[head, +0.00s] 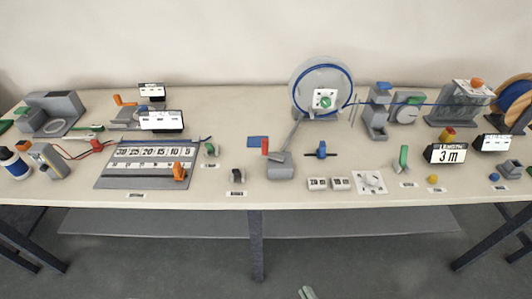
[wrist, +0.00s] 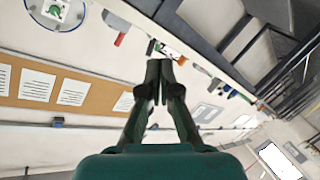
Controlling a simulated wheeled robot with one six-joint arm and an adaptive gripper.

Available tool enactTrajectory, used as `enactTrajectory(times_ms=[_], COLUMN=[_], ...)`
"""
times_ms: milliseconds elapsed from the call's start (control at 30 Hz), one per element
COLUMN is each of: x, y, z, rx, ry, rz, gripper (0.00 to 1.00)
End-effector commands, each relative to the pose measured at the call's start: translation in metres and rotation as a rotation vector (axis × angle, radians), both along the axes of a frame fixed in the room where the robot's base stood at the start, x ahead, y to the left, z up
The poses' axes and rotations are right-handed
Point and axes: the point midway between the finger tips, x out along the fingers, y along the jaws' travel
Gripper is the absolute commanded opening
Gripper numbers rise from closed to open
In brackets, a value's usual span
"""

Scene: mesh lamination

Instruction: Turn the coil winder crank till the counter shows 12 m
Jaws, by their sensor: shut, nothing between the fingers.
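The coil winder (head: 322,70) is a large grey disc with a blue rim, upright at the back of the bench. A white plate with a green knob (head: 325,102) sits at its hub; both also show at the upper left of the wrist view (wrist: 55,11). I cannot tell which part is the crank handle. The counter (head: 446,154), a black box with a white face at the right, reads 3 m. My gripper (wrist: 160,64) is shut and empty in the wrist view, away from the winder. Its tips (head: 307,293) seem to show at the bottom edge of the head view.
A grey block with a red-topped lever (head: 280,167) stands in front of the winder. A blue line runs right past grey stands to an orange reel (head: 514,104). A grey length board (head: 145,170) lies at the left. Floor in front of the bench is clear.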

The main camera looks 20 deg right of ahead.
Motion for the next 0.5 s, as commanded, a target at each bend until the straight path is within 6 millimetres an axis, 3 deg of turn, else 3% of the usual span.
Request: enactTrajectory(times_ms=[33,267,500], x=[0.020,0.097,0.176], y=[0.003,0.011,0.020], z=[0.002,0.013,0.045], rx=[-0.057,-0.335,-0.610], ry=[-0.020,-0.075,-0.129], rz=[0.011,0.031,0.010], gripper=[0.00,0.00,0.00])
